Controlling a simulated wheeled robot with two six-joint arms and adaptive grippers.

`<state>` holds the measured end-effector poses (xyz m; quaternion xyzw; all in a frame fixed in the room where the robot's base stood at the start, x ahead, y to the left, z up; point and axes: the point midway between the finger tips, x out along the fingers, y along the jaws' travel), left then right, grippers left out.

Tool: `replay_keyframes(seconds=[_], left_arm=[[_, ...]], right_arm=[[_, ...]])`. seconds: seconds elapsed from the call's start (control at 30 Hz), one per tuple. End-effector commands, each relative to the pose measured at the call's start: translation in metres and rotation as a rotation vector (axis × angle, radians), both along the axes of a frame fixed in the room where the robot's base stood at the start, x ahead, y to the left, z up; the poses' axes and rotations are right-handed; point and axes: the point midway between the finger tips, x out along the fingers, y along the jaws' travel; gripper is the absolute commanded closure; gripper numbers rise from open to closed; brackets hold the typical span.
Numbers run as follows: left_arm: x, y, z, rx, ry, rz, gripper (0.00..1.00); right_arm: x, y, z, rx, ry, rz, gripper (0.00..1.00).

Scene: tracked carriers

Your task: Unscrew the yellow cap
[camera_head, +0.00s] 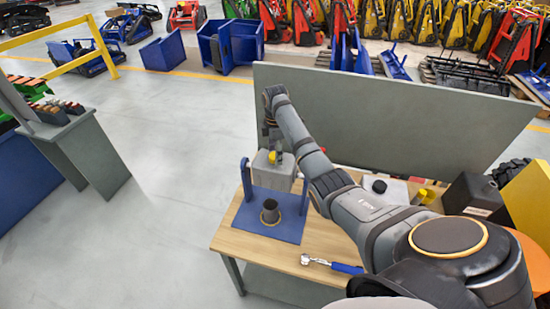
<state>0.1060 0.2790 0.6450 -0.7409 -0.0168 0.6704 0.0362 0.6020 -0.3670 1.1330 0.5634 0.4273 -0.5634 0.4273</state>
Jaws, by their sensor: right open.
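The yellow cap (278,157) sits on top of a light grey container (264,176) at the back left of the wooden workbench. My right gripper (273,147) points down just above the cap and is open. It partly hides the cap, and I cannot tell whether the fingers are around it. My left gripper is not in view.
A blue-handled ratchet (345,267) lies near the bench's front edge. A grey panel (400,120) rises behind the bench.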

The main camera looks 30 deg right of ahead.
Motion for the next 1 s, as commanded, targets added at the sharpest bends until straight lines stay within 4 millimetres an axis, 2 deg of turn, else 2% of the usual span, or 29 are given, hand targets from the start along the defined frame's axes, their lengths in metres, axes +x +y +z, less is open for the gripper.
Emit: replay_keyframes(seconds=[0.13, 0.37, 0.6, 0.73, 0.83, 1.0], left_arm=[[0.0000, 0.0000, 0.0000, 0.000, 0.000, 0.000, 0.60], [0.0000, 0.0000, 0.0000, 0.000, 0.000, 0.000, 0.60], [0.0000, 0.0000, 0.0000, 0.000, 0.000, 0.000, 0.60], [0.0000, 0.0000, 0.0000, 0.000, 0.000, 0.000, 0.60], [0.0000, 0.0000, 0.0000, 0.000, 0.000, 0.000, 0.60], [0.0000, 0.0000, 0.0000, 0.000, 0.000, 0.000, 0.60]], right_arm=[[0.0000, 0.0000, 0.0000, 0.000, 0.000, -0.220, 0.36], [0.0000, 0.0000, -0.0001, 0.000, 0.000, -0.322, 0.36], [0.0000, 0.0000, 0.0000, 0.000, 0.000, -0.815, 0.36], [0.0000, 0.0000, 0.0000, 0.000, 0.000, -1.038, 0.36], [0.0000, 0.0000, 0.0000, 0.000, 0.000, -1.113, 0.36], [0.0000, 0.0000, 0.0000, 0.000, 0.000, -1.122, 0.36]])
